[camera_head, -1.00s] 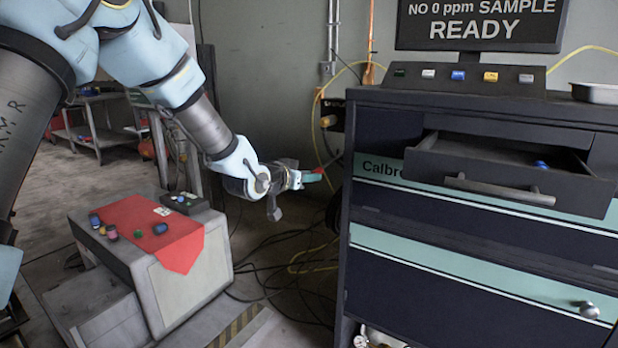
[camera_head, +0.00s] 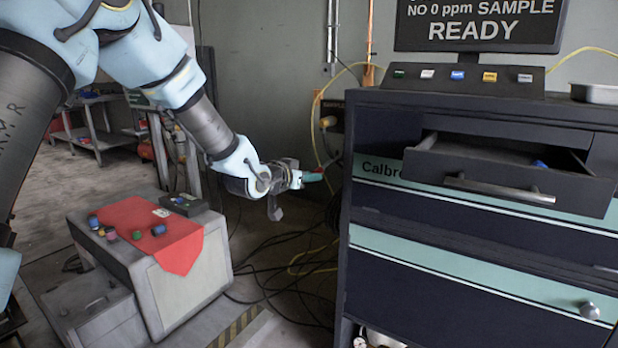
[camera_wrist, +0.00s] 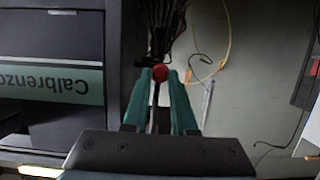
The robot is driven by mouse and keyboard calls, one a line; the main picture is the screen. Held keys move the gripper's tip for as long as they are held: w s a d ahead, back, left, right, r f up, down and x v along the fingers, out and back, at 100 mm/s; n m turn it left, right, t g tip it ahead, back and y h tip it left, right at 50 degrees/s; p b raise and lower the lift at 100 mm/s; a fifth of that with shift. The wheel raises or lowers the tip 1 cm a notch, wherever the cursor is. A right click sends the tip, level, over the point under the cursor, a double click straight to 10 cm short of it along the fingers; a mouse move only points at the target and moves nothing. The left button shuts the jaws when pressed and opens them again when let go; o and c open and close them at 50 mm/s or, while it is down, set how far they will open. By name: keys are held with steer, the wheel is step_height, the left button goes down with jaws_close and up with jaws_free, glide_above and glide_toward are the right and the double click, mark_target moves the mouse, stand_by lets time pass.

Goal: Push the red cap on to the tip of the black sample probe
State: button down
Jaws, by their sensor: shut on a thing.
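My gripper (camera_head: 311,176) has green fingers and is held out beside the left side of the dark cabinet. The gripper is shut on the red cap (camera_wrist: 160,72), which sits between the fingertips in the wrist view. In the head view the cap is a small red spot (camera_head: 319,170) at the fingertips. The black sample probe (camera_head: 334,161) appears as a thin dark rod just beyond the cap, by the cabinet's edge. In the wrist view the area beyond the cap is dark, and I cannot tell whether cap and probe touch.
The cabinet (camera_head: 480,285) has an open drawer (camera_head: 500,185) with a small blue thing inside. A grey box (camera_head: 190,285) at left carries a red cloth (camera_head: 180,255) and several coloured caps. A yellow cable (camera_head: 314,115) and black cables hang behind my gripper.

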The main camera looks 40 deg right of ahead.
steer(key=shift+w+d+r, duration=0.15)
steer(key=shift+d, duration=0.5)
stand_by(0.7)
steer(key=c, duration=0.6)
jaws_free()
steer(key=shift+c, duration=0.2)
steer(key=b+v, duration=0.2)
steer(key=v, duration=0.9)
steer(key=w+a+f+n+t+y+p, duration=0.1)
steer(key=w+a+n+y+p, duration=0.35)
steer(key=a, duration=0.95)
steer(key=w+a+f+n+t+y+p, duration=0.1)
steer(key=w+a+f+n+t+y, duration=0.15)
steer(key=w+a+y, duration=0.75)
steer(key=s+a+n+g+p, duration=0.1)
steer(key=s+a+n+g, duration=0.1)
steer(key=s+a, duration=0.3)
steer(key=s+a+n+g+p, duration=0.1)
steer(key=s+a, duration=0.3)
steer(key=a, duration=0.8)
steer(key=s+a+r+n+g+p, duration=0.1)
steer(key=s+a+n, duration=0.3)
steer(key=a, duration=0.5)
steer(key=shift+s+g+p, duration=0.7)
steer(key=shift+s+g, duration=0.1)
steer(key=shift+g, duration=0.05)
